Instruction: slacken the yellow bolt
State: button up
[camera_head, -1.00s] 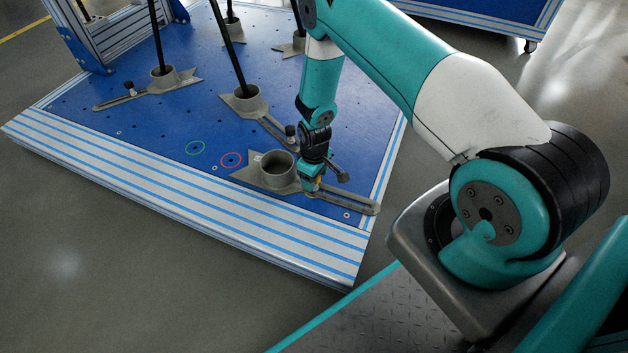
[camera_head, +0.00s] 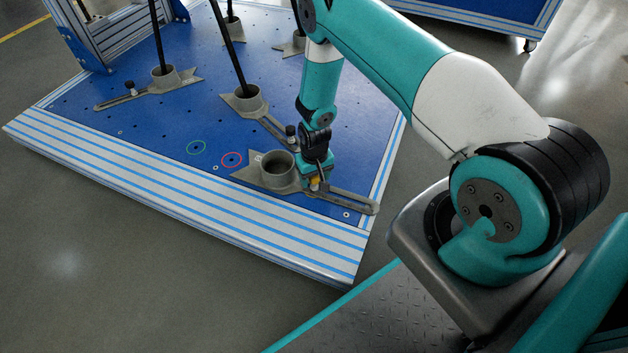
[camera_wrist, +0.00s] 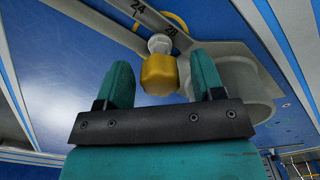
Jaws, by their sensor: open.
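The yellow bolt (camera_wrist: 159,75) stands on the slotted arm of the nearest grey clamp foot, with a pale washer or nut at its base. In the head view the yellow bolt (camera_head: 315,183) shows just under my gripper. My gripper (camera_wrist: 160,85) is open, with one teal finger on each side of the bolt head in the wrist view. I cannot tell whether a finger touches it. The grey clamp foot (camera_head: 255,173) has a round cup beside the bolt; the cup (camera_wrist: 232,85) also shows right of the fingers in the wrist view.
The blue perforated plate (camera_head: 165,175) has a striped front edge (camera_head: 200,220). Other grey feet with black rods (camera_head: 235,55) stand behind.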

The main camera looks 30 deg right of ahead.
jog(key=shift+m, duration=0.8)
jog(key=m, duration=0.4)
jog(key=shift+p, duration=0.35)
jog(key=c, duration=0.9)
jog(key=n, duration=0.3)
jog(key=shift+n, duration=0.6)
jog(key=shift+p, duration=0.3)
jog(key=n, duration=0.3)
jog(key=shift+n, duration=0.3)
